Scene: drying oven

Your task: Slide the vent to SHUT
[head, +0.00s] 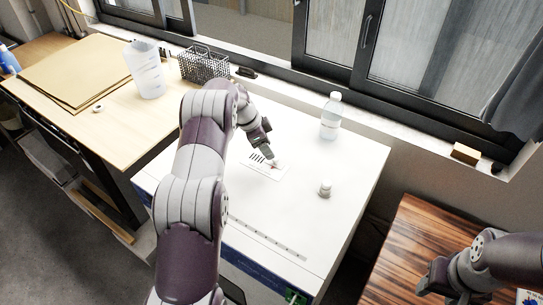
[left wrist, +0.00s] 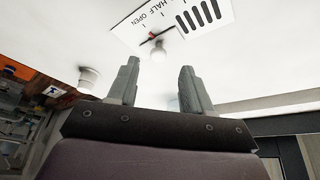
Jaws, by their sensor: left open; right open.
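The vent plate (head: 262,173) is a white label with dark slots on top of the white oven (head: 215,190). In the left wrist view the plate (left wrist: 205,33) carries the words HALF and OPEN, a small red pointer (left wrist: 152,37) and a pale round knob (left wrist: 158,53). The pointer is near the OPEN end; its exact mark is hard to read. SHUT is not visible. My left gripper (left wrist: 159,66) is open, with the knob showing between and beyond its fingertips; no contact is clear. My right gripper (head: 437,283) is open and empty, low at the right.
A clear bottle (head: 330,118) and a small white cap (head: 325,188) stand on the oven top. A wooden table (head: 412,235) is at the right. A desk at the left holds a beaker (head: 146,72) and a wire basket (head: 203,66). Windows line the back.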

